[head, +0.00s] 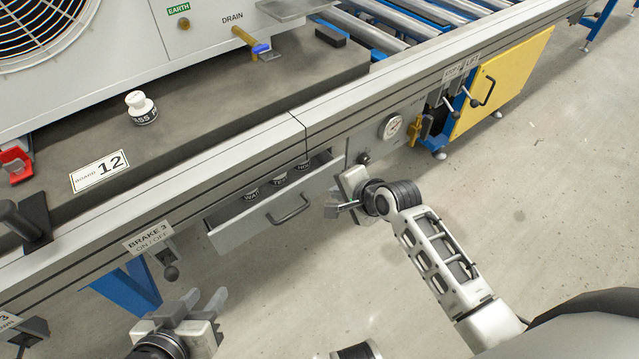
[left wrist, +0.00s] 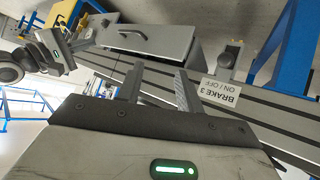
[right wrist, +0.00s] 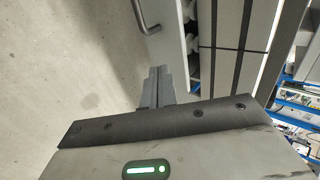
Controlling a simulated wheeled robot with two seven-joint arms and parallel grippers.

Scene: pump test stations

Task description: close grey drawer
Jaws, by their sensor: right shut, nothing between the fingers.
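The grey drawer (head: 262,222) is part-way out of the bench side, with its open top showing several dark labelled items inside. Its bar handle (head: 290,210) is on the front face. My right gripper (head: 331,210) is shut and empty at the right end of the drawer front, beside the handle. In the right wrist view its closed fingers (right wrist: 157,72) lie close to the drawer front (right wrist: 172,40); I cannot tell if they touch. My left gripper (head: 205,300) is open and empty, below and left of the drawer. The drawer front also shows in the left wrist view (left wrist: 165,42).
A BRAKE 3 lever (head: 170,270) hangs left of the drawer. A stamp (head: 141,106) and a number 12 plate (head: 100,171) are on the bench top. The floor in front is clear.

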